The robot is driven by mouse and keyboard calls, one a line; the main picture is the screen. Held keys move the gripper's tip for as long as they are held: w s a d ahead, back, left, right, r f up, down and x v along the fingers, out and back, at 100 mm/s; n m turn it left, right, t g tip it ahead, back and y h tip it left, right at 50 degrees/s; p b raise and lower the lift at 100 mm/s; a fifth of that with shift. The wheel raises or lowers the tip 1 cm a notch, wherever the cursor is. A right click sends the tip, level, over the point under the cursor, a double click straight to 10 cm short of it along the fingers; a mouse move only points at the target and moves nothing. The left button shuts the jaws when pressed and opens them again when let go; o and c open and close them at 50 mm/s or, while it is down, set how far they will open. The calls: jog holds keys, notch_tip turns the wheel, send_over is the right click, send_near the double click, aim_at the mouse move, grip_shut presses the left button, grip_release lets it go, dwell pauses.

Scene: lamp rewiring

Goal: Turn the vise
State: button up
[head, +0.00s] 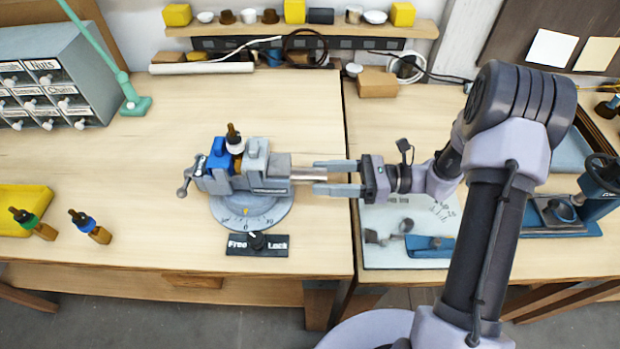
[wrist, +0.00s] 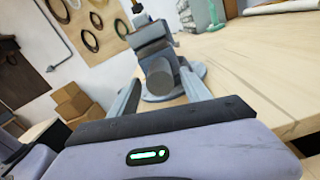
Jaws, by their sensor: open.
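The grey and blue vise (head: 225,172) stands on a round grey dial base (head: 230,214) on the left bench. A small socket-like part with a dark top and white collar (head: 234,142) sits upright at its jaws. A metal bar (head: 308,173) sticks out from the vise's right side. My gripper (head: 318,177) is open, its fingers on either side of the bar's end; contact cannot be told. In the wrist view, the bar's round end (wrist: 160,77) faces me between the fingers.
Two screwdriver-like tools (head: 90,227) and a yellow tray (head: 22,205) lie at the left. A drawer cabinet (head: 60,75) and green lamp stand (head: 136,104) are behind. A pale mat with blue parts (head: 385,215) lies right of the bench seam. The bench left of the vise is largely clear.

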aim_at(310, 177)
jog(key=shift+a, duration=1.8)
jog(key=shift+w, duration=0.1)
grip_shut()
